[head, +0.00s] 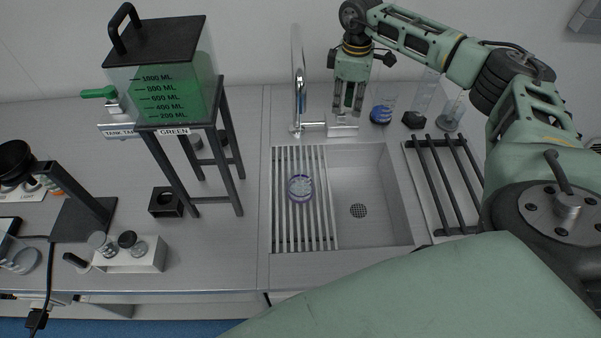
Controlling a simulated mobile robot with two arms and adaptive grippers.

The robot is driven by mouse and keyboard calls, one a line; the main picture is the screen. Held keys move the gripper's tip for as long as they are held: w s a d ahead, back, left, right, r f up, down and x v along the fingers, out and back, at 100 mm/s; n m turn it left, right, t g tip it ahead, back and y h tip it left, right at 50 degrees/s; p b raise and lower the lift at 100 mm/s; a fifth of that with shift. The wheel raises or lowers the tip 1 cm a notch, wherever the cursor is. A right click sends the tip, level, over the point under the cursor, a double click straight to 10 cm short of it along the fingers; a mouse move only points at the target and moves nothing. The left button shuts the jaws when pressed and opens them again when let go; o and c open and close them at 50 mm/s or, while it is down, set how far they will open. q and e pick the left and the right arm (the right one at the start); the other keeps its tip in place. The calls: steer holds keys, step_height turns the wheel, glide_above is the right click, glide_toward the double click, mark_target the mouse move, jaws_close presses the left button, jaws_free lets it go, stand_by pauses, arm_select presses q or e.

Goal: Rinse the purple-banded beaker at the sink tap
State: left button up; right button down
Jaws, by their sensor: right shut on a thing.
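The purple-banded beaker (300,188) stands on the slatted rack (284,222) over the left part of the sink (376,190). The tap (299,85) rises behind the sink, and its spout is above and behind the beaker. I cannot make out any water stream. My right gripper (347,112) points down behind the sink, right of the spout. It is shut on the tap handle (342,130), as far as the view shows; the fingertips partly cover the contact. My left gripper is not in view.
A green-filled tank (170,92) stands on a black frame at left. A blue-banded beaker (380,114) and other glassware (450,115) stand behind a barred rack (446,180) on the right. The bench between the tank frame and sink is clear.

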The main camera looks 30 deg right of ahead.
steer(key=shift+w+r+n, duration=0.1)
steer(key=shift+r+n, duration=0.05)
steer(key=shift+n, duration=0.35)
steer(key=shift+m+p, duration=0.6)
steer(key=shift+p, duration=0.1)
steer(key=shift+a+m+p, duration=0.1)
steer(key=shift+m+p, duration=0.3)
steer(key=shift+m, duration=0.2)
